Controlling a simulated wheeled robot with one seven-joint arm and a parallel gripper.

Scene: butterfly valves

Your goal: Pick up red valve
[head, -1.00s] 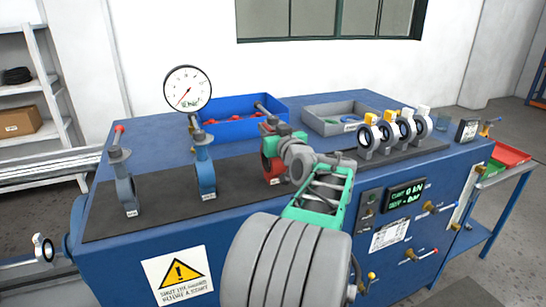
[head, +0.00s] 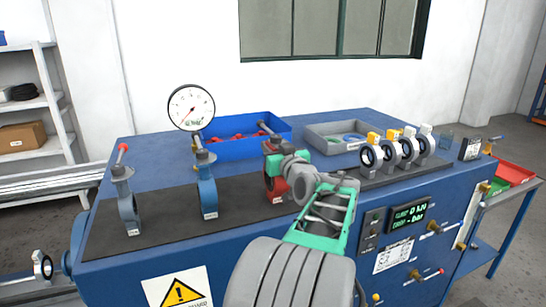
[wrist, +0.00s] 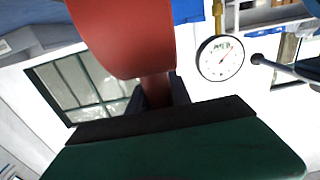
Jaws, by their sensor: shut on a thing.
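The red valve (head: 274,188) stands upright on the dark mat of the blue bench in the head view, right of the blue valves. My gripper (head: 283,158) is at its upper part, and my arm partly covers its right side. In the wrist view, the red valve (wrist: 122,35) fills the upper left. Its narrow red neck runs down between the dark finger pads of my gripper (wrist: 158,98), which is shut on it. The valve's base seems to rest on the mat.
A blue valve (head: 208,194) with a gauge (head: 191,107) and a grey-blue valve (head: 127,205) stand left. Several small valves (head: 390,152) stand right. A blue tray (head: 230,149) and a grey tray (head: 318,138) lie behind.

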